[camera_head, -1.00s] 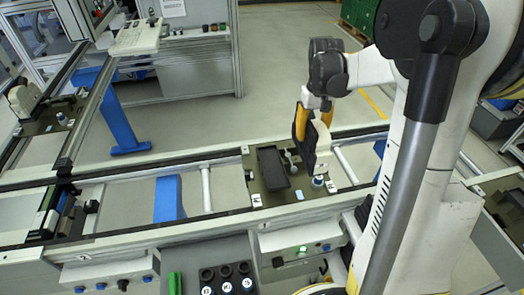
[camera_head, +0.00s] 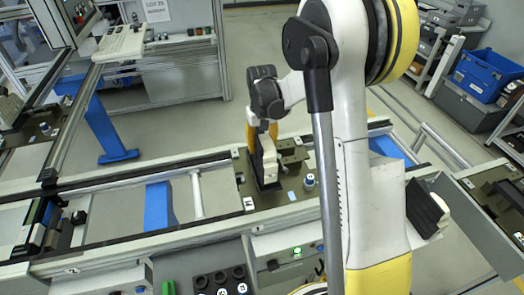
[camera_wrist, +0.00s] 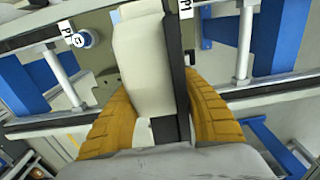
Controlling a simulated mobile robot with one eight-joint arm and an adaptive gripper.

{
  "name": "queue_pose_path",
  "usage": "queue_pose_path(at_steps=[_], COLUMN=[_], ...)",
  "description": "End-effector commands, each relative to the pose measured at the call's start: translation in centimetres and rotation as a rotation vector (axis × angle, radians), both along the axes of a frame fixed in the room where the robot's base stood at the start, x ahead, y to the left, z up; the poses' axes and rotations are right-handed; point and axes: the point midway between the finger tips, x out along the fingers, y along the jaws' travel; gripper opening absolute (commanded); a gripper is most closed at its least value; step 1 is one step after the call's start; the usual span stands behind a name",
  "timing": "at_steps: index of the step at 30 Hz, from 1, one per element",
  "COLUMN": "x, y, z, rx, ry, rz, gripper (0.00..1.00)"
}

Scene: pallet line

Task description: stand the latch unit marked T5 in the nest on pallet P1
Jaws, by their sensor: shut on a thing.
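My gripper (camera_head: 261,142), with yellow fingers, is shut on a latch unit (camera_head: 265,163) with a cream body and a black side. In the wrist view the unit (camera_wrist: 140,60) stands between the two fingers; no T5 mark can be read. In the head view the unit is upright over the left part of pallet P1 (camera_head: 270,201), an olive plate on the conveyor, where the dark nest lay in view before. The unit and gripper now hide the nest. I cannot tell whether the unit's base touches it. P1 labels (camera_wrist: 67,30) show in the wrist view.
A round blue-and-white knob (camera_head: 309,180) stands on the pallet's right side, close to the unit. Conveyor rails (camera_head: 150,236) run along front and back. A control box with a green lamp (camera_head: 297,251) and black cups (camera_head: 222,282) sit in front.

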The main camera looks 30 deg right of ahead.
Motion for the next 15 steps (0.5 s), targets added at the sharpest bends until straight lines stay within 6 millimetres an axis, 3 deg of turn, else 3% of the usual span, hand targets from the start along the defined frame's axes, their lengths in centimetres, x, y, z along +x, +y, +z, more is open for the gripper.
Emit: queue_pose_path(at_steps=[3, 14, 15], x=[0.0, 0.0, 0.0], y=[0.0, 0.0, 0.0], z=[-1.8, -2.4, -2.4], rx=[0.0, 0.0, 0.0], ry=[0.0, 0.0, 0.0], rz=[0.0, 0.0, 0.0], gripper=[0.03, 0.03, 0.5])
